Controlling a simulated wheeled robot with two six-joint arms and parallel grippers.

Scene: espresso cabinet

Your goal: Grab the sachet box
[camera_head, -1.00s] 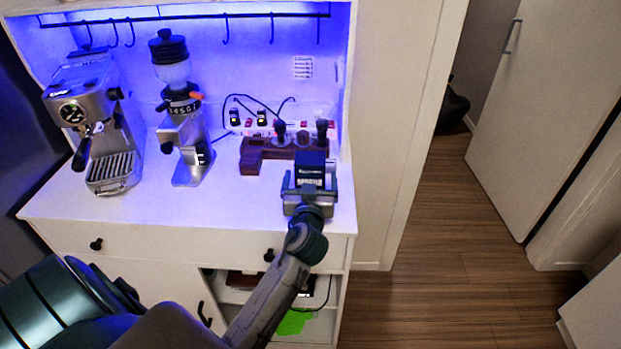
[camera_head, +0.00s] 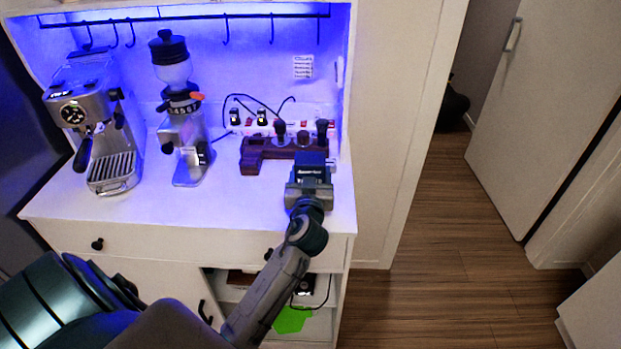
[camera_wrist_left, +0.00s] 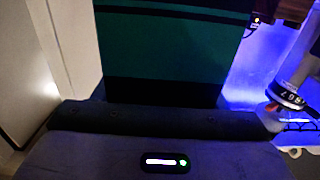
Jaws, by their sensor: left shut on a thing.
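The sachet box (camera_head: 312,161), small and dark with a white label, is at the right front of the white counter. My left gripper (camera_head: 309,176) is shut on it, coming from the front. In the left wrist view, the sachet box (camera_wrist_left: 170,50) shows as a dark green face with a black lower band, filling the middle just beyond the gripper. Its underside is hidden, so I cannot tell whether it touches the counter. My right gripper is not in view.
Just behind the box is a brown wooden tamping stand (camera_head: 285,150) with several tools. A coffee grinder (camera_head: 183,130) and an espresso machine (camera_head: 95,125) stand to the left. The counter (camera_head: 230,205) is clear between grinder and box. A wall panel borders the right.

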